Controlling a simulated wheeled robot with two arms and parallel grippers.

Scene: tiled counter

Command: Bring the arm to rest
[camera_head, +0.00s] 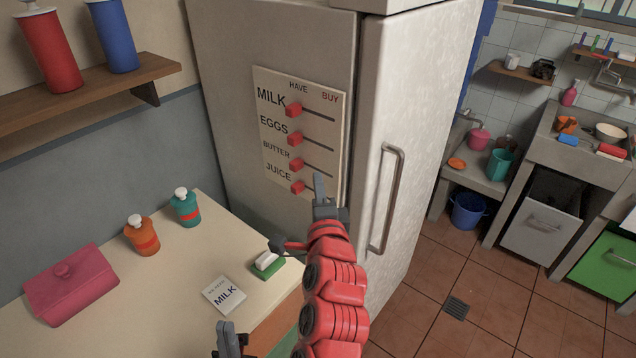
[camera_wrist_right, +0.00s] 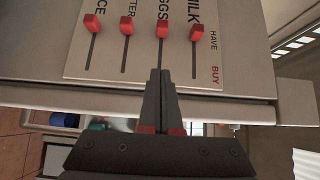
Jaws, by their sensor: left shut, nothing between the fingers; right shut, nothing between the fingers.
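My right arm, red with dark joints, reaches up in the head view. Its gripper (camera_head: 319,190) is shut and empty, in front of the lower right part of the list board (camera_head: 325,160). In the right wrist view its two dark fingers (camera_wrist_right: 160,85) lie together, with the board beyond. My left gripper (camera_head: 228,333) is at the bottom edge of the head view, shut and empty, over the counter's front; most of its arm is out of frame. The board's red sliders for milk (camera_head: 293,110), eggs (camera_head: 295,139), butter (camera_head: 296,164) and juice (camera_head: 297,187) all sit at the HAVE end.
The fridge door handle (camera_head: 387,198) is just right of my right gripper. On the counter (camera_head: 180,275) are a pink box (camera_head: 70,285), orange (camera_head: 142,235) and teal (camera_head: 186,208) bottles, a MILK card (camera_head: 224,296) and a green-and-white block (camera_head: 267,263). Open tiled floor lies right.

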